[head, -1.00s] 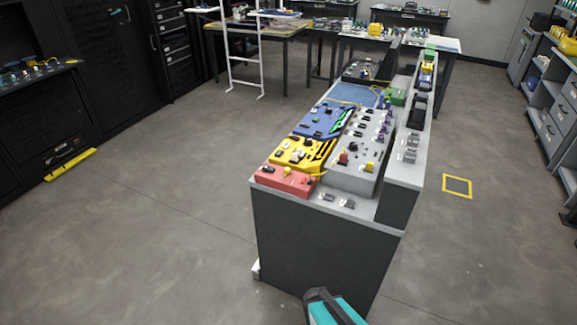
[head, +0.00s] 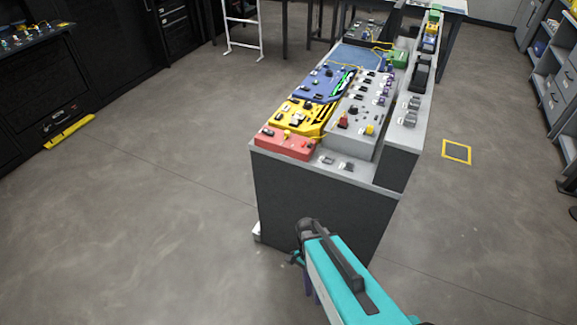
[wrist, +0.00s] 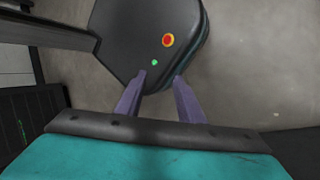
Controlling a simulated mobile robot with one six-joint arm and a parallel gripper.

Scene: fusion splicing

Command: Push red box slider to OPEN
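The red box (head: 284,146) sits at the near left end of the grey bench (head: 330,164), in front of the yellow box. It carries small dark parts and a yellow knob on top; its slider is too small to tell apart. My gripper shows in the wrist view (wrist: 160,78), its two purple fingers apart with nothing between them. In the head view my teal arm is low, in front of the bench's near end and well below the red box. The red box does not show in the wrist view.
The yellow box (head: 300,116) and blue box (head: 325,84) lie behind the red box. A grey panel with knobs (head: 352,120) stands to their right. Open floor (head: 150,220) lies left of the bench. A yellow floor square (head: 456,151) is at the right.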

